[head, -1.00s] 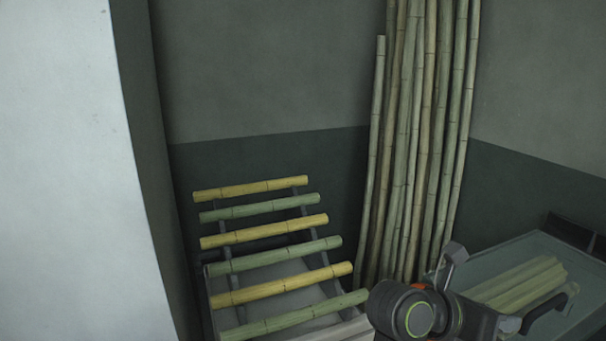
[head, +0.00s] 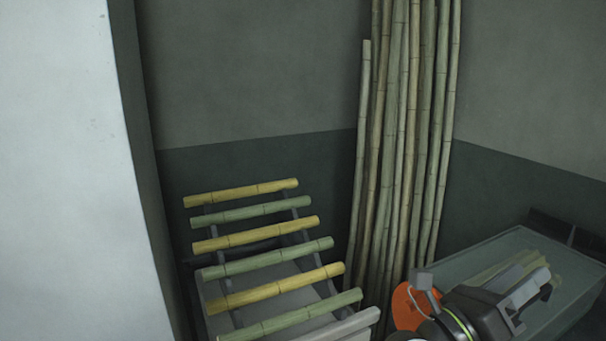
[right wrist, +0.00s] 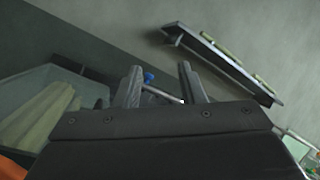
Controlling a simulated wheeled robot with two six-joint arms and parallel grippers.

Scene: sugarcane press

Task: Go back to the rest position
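My right gripper (head: 528,298) is at the lower right of the head view, in front of the glass-topped table. In the right wrist view its two fingers (right wrist: 160,78) stand apart with nothing held between them. A rod with a blue end (right wrist: 149,77) shows in the gap, apparently beyond the fingers. Cut cane pieces (head: 497,266) lie on the table (head: 468,252), partly hidden by the gripper. They also show at the left of the right wrist view (right wrist: 37,115). My left gripper is not in view.
A slanted rack (head: 290,213) holds several yellow and green cane pieces (head: 262,238). Tall cane stalks (head: 402,130) lean in the corner behind it. A pale wall or panel (head: 65,170) fills the left side.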

